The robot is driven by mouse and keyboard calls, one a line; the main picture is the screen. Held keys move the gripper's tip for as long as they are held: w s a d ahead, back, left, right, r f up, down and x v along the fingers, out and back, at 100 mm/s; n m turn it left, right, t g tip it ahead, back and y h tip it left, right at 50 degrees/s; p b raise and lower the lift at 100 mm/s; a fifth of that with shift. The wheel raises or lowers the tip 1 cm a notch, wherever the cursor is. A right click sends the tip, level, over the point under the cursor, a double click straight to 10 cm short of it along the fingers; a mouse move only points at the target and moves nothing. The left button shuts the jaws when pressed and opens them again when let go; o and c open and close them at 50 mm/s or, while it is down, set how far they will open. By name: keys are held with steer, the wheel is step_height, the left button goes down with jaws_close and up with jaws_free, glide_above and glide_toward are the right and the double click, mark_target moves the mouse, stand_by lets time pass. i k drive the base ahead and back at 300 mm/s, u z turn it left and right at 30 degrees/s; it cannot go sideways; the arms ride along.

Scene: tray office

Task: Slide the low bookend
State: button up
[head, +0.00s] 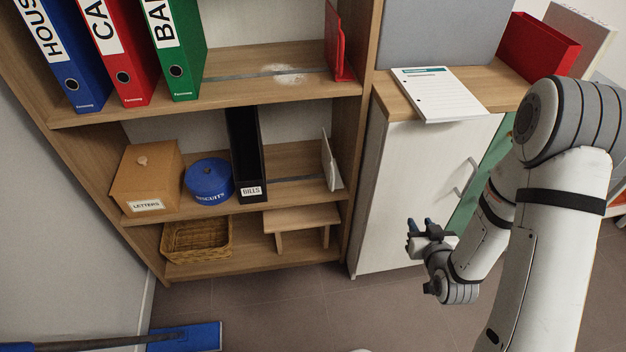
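The low bookend is a thin white plate (331,162) standing at the right end of the middle shelf, close to the upright side panel. A dark slide rail (290,179) runs along that shelf to its foot. A red bookend (338,45) stands on the shelf above, also at the right end. My gripper (420,224) is to the right of the bookcase, in front of the white cabinet and well apart from both bookends.
A black BILLS file (246,155), blue BISCUITS tin (208,181) and LETTERS box (147,178) stand left of the low bookend, with a gap beside it. Below are a wicker basket (196,240) and small wooden stand (301,217). The white cabinet (425,190) adjoins; a blue broom (185,337) lies on the floor.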

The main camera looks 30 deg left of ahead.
mark_target(334, 178)
steer(key=u, duration=0.3)
steer(key=i, duration=0.25)
steer(key=u, duration=1.6)
steer(key=i, duration=0.25)
steer(key=z, duration=1.15)
